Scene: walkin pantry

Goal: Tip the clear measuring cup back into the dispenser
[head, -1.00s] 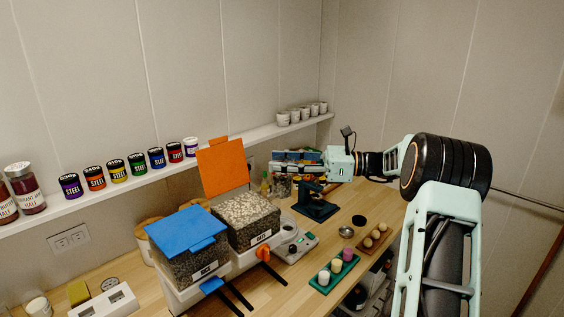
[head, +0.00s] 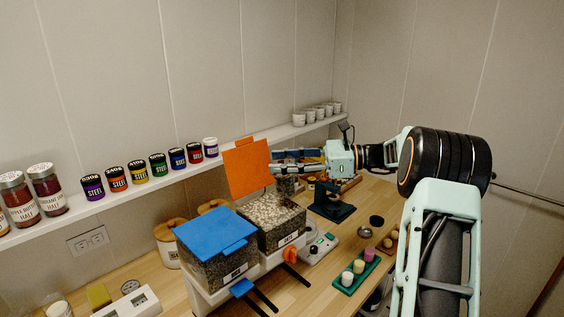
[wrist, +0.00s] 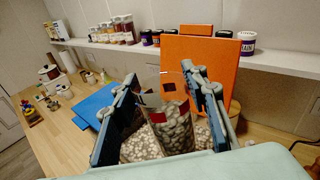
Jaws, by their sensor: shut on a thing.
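My gripper (head: 280,160) is shut on the clear measuring cup (wrist: 170,95), which stands between the two fingers in the wrist view. Pale, bean-like pieces show in the cup's lower part; I cannot tell how many are in it and how many show through its wall. In the head view the cup is mostly hidden by the gripper. The open dispenser bin (head: 275,222), full of pale pieces, is below and left of the gripper, its orange lid (head: 247,167) standing upright. The fingers are just right of that lid. The bin's contents (wrist: 140,148) also show beneath the cup.
A second bin with a shut blue lid (head: 217,233) stands left of the open one. A wall shelf (head: 130,180) with jars runs behind. A dark blue stand (head: 333,203), a small scale (head: 318,248) and a green tray (head: 357,272) are to the right.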

